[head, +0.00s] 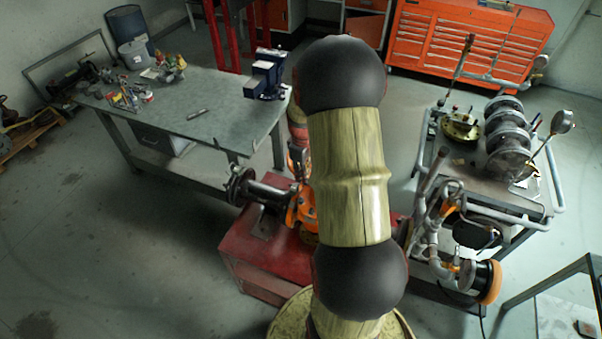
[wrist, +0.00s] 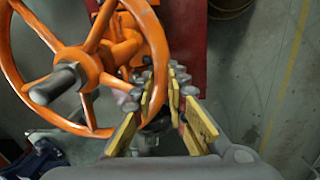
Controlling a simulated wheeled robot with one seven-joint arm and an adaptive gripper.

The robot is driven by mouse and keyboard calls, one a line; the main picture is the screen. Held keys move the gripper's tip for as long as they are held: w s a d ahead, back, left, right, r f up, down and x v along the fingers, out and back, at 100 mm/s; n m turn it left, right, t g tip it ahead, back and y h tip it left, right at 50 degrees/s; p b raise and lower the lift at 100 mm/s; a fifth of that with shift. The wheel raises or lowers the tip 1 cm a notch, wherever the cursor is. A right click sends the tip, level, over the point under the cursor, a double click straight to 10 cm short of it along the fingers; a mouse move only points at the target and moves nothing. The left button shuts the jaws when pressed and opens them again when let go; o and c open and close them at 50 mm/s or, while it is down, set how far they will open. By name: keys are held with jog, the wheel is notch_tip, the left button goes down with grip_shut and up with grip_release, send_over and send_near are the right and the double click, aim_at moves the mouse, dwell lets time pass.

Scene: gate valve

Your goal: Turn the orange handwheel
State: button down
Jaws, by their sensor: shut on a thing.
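The orange handwheel (wrist: 93,67) fills the upper left of the wrist view, with its spokes, its rim and a grey stem standing out of its hub. My gripper (wrist: 162,88) has its two yellow-sided fingers close together at the right-hand part of the rim. It is shut on the rim, though the exact contact is partly hidden by the fingers. In the head view an orange part of the valve (head: 303,212) shows beside my arm. My arm hides the gripper and most of the valve there.
The valve is on a red stand (head: 262,254). A grey workbench (head: 205,100) with a blue vise (head: 266,74) is behind left. A cart (head: 500,190) with pipes and gauges stands close on the right. An orange tool cabinet (head: 465,40) is at the back.

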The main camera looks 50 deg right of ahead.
dwell(0.4)
jog(key=c, duration=1.8)
grip_release()
jog(key=shift+s, duration=0.1)
jog(key=shift+o, duration=0.2)
notch_tip(320, 180, up, 12)
jog(key=shift+a, duration=0.35)
